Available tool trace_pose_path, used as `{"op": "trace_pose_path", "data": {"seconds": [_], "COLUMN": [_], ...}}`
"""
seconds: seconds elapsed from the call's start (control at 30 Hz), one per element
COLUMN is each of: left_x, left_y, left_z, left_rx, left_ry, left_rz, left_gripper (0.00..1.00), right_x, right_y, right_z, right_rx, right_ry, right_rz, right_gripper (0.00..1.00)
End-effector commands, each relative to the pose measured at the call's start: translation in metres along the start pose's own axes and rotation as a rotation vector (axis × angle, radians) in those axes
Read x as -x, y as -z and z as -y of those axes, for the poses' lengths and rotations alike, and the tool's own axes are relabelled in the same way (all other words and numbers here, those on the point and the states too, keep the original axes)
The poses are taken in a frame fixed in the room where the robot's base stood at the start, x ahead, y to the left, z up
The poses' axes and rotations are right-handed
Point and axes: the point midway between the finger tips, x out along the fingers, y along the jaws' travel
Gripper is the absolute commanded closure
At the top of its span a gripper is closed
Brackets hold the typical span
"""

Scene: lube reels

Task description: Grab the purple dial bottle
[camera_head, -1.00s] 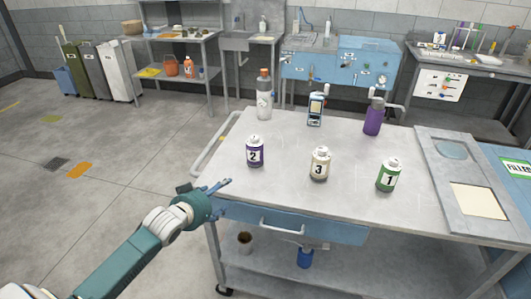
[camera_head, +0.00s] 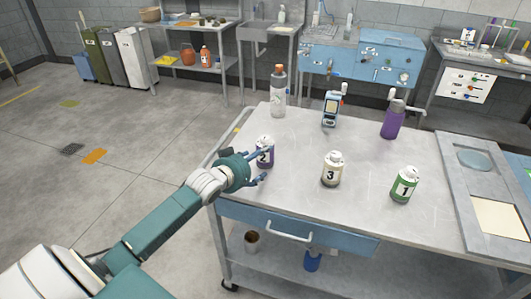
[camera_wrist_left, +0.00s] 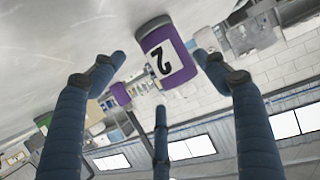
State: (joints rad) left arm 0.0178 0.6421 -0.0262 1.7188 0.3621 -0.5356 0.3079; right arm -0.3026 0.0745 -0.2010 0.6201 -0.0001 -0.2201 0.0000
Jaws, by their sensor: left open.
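The purple bottle labelled 2 (camera_head: 266,157), with a white top, stands upright on the grey worktable (camera_head: 310,195) near its left edge. My left gripper (camera_head: 260,168) is open just in front and to the left of it, with its fingers partly covering the bottle. In the left wrist view the bottle (camera_wrist_left: 168,62) appears upside down, between and beyond the spread fingers of the left gripper (camera_wrist_left: 160,76). I cannot tell whether any finger touches it. A second purple bottle (camera_head: 392,123), with a grey top, stands at the back right. My right gripper is not in view.
Bottle 3 (camera_head: 332,170) and green bottle 1 (camera_head: 403,185) stand to the right. A grey bottle with an orange cap (camera_head: 278,95) and a handheld device (camera_head: 331,108) stand behind. A grey panel (camera_head: 485,190) lies at the right. The table's front middle is clear.

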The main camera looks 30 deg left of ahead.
Motion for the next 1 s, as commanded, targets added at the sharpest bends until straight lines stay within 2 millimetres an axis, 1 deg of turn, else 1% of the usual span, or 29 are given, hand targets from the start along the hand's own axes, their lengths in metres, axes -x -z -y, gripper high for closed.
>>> {"op": "trace_pose_path", "data": {"seconds": [0.03,0.13,0.3,0.43,0.53,0.73,0.77,0.8,0.97,1.0], "left_x": [-0.003,-0.01,-0.034,-0.049,-0.054,-0.055,-0.055,-0.055,-0.055,-0.055], "left_y": [0.001,0.003,0.006,0.003,0.002,0.002,0.002,0.002,0.002,0.002], "left_z": [0.0,0.001,0.002,0.002,0.002,0.002,0.002,0.002,0.002,0.002], "left_rx": [0.001,0.001,0.001,0.001,-0.001,-0.001,-0.001,-0.001,-0.001,-0.001], "left_ry": [0.0,0.0,0.001,0.0,-0.001,-0.001,-0.001,-0.001,-0.001,-0.001], "left_rz": [0.0,-0.001,-0.001,0.0,0.0,0.0,0.0,0.0,0.0,0.0], "left_gripper": [0.27,0.27,0.27,0.27,0.27,0.27,0.29,0.37,0.69,0.69], "right_x": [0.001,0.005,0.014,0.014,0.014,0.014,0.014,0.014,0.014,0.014], "right_y": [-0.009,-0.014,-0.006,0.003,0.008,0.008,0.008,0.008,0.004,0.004], "right_z": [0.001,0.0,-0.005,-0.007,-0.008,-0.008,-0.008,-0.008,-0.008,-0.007], "right_rx": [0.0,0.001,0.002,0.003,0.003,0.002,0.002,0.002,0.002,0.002], "right_ry": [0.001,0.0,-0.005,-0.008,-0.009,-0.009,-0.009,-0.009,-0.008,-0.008], "right_rz": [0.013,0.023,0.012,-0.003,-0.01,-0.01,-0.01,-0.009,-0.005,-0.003], "right_gripper": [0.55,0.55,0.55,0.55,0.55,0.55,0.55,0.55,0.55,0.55]}}
